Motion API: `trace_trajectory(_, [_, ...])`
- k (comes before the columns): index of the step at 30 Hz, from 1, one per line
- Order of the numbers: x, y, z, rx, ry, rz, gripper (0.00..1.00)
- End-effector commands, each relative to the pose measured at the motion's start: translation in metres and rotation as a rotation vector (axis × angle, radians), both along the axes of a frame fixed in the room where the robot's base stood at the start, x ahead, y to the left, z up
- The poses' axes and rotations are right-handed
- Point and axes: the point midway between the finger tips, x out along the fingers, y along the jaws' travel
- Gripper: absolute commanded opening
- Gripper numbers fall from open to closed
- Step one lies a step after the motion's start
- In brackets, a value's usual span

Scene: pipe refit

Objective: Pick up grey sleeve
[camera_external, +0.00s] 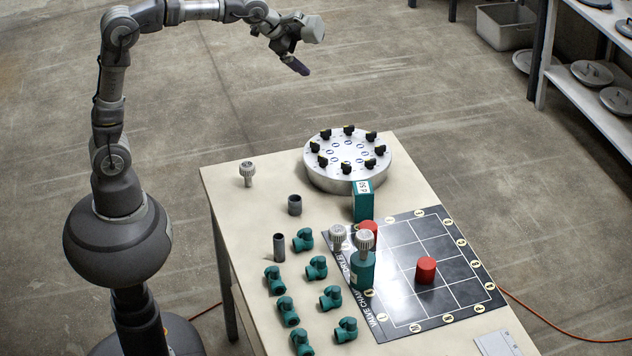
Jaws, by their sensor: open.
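Two dark grey hollow cylinders stand upright on the table, and either could be the grey sleeve. The shorter, wider grey cylinder (295,205) is left of the middle of the table. The taller, narrower grey cylinder (279,247) stands nearer the camera, beside the teal fittings. My gripper (300,67) is high up beyond the far edge of the table, well away from both cylinders. It is open, and I see nothing held in it.
The table (235,205) also bears a round silver disc (348,178) with black knobs, a light grey knobbed fitting (247,174), several teal elbows (316,267), a teal block (362,202) and a black gridded mat (415,313) with a red cylinder (426,270). Shelves (590,125) stand at right.

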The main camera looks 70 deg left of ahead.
Motion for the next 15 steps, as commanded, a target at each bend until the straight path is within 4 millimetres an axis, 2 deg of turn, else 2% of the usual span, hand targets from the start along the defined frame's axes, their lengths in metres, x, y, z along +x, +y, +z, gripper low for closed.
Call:
trace_trajectory(1, [-0.013, 0.0, 0.042, -0.073, -0.107, 0.072, 1.0])
trace_trajectory(3, [-0.036, -0.001, 0.1, -0.198, -0.242, 0.173, 1.0])
trace_trajectory(6, [-0.073, -0.001, 0.166, -0.37, -0.398, 0.273, 1.0])
trace_trajectory(9, [-0.106, -0.001, 0.211, -0.51, -0.506, 0.331, 1.0])
trace_trajectory(11, [-0.12, -0.001, 0.228, -0.57, -0.546, 0.352, 1.0])
trace_trajectory(15, [-0.136, 0.0, 0.247, -0.637, -0.59, 0.372, 0.74])
